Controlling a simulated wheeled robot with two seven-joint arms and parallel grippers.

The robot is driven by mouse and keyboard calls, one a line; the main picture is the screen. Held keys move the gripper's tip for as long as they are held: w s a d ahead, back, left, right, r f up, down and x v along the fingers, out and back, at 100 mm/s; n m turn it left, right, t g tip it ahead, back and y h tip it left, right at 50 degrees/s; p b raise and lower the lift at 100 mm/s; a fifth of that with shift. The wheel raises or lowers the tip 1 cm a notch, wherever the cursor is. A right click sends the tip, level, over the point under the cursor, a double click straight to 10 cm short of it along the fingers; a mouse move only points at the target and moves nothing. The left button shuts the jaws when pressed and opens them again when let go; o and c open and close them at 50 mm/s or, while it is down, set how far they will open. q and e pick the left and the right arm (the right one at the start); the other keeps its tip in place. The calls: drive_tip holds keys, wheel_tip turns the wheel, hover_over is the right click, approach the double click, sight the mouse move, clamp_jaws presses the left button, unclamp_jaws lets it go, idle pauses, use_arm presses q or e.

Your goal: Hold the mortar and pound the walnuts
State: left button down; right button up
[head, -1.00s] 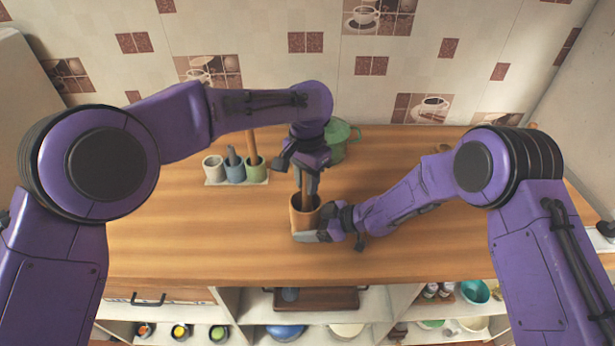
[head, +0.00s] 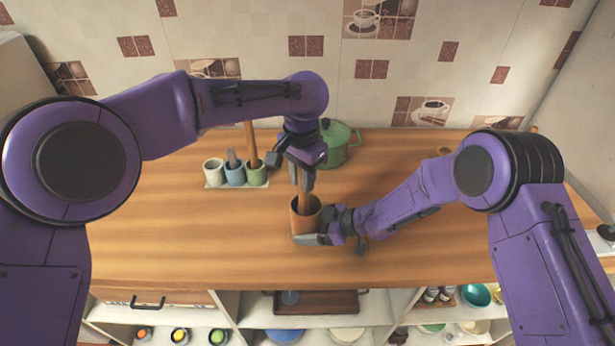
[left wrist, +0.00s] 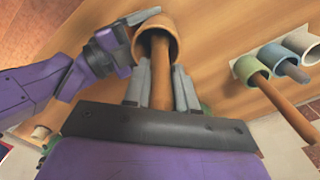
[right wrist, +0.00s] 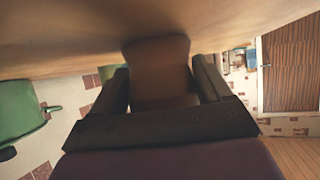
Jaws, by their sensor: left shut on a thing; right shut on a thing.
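The brown mortar (head: 305,222) stands upright on the wooden counter in the head view. My right gripper (head: 318,238) is shut on its side, low near the counter; in the right wrist view the mortar (right wrist: 160,72) fills the space between the fingers. My left gripper (head: 302,178) is above the mortar, shut on a wooden pestle (head: 304,200) whose lower end goes into the mortar's mouth. The left wrist view shows the pestle (left wrist: 161,75) between the fingers and the mortar (left wrist: 158,38) beyond. The walnuts are not visible; the mortar's inside is hidden.
A tray (head: 236,184) with a white, a blue and a green cup stands left of the mortar; a wooden stick (head: 250,140) rises from the green cup. A green pot (head: 338,146) stands close behind my left gripper. The counter's front and right are clear.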

use_arm(q)
drive_tip(key=shift+s+a+r, duration=0.1)
drive_tip(key=shift+s+a, duration=0.05)
drive_tip(key=shift+a, duration=0.1)
drive_tip(key=shift+f, duration=0.3)
drive_tip(key=shift+f, duration=1.05)
drive_tip(key=shift+r, duration=1.05)
drive_tip(key=shift+d, duration=0.1)
drive_tip(key=shift+s+d+r, duration=0.2)
drive_tip(key=shift+d+r, duration=0.1)
drive_tip(key=shift+d, duration=0.4)
